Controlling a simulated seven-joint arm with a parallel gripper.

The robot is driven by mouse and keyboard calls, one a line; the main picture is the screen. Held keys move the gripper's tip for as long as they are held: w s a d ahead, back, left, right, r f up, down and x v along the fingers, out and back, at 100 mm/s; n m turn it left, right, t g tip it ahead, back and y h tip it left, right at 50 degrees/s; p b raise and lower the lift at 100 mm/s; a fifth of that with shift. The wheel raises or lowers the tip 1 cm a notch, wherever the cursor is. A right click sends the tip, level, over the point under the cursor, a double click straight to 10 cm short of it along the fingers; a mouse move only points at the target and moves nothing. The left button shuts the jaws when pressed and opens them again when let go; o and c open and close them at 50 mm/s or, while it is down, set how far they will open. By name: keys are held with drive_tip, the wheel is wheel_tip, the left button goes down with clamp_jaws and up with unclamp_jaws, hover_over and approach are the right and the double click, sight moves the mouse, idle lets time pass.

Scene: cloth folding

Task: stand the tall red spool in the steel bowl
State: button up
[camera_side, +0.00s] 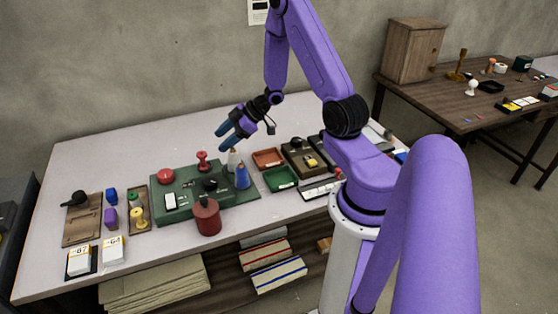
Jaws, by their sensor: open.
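A tall red spool-shaped piece (203,160) stands upright at the back of the dark green board (188,206). A shorter, wider red piece (166,176) stands on the board to its left. My gripper (223,137) has blue fingers, is open and empty, and hangs above the table, up and to the right of the tall red piece, apart from it. I cannot make out a steel bowl in this view.
A dark red canister (207,218) stands at the board's front edge. White and blue bottles (241,176) stand on its right, near red (268,158) and green (280,179) trays. A narrow tray (139,210) holds small spools. The table's back left (110,150) is clear.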

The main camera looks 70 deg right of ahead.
drive_tip(key=s+a+r+n+g+h, duration=0.1)
drive_tip(key=s+a+r+g+h, duration=0.2)
drive_tip(key=a, duration=0.5)
drive_tip(key=s+a+r+n+h, duration=0.1)
drive_tip(key=s+a+r, duration=0.1)
drive_tip(key=a+r, duration=0.55)
drive_tip(key=s+a+r+n+g, duration=0.1)
drive_tip(key=s+a+r+g, duration=0.1)
drive_tip(key=s, duration=0.9)
drive_tip(key=s+a+r+n+g, duration=0.1)
drive_tip(key=s+a+g, duration=0.2)
drive_tip(key=s, duration=0.9)
drive_tip(key=shift+a+r+h, duration=0.4)
drive_tip(key=shift+a, duration=0.15)
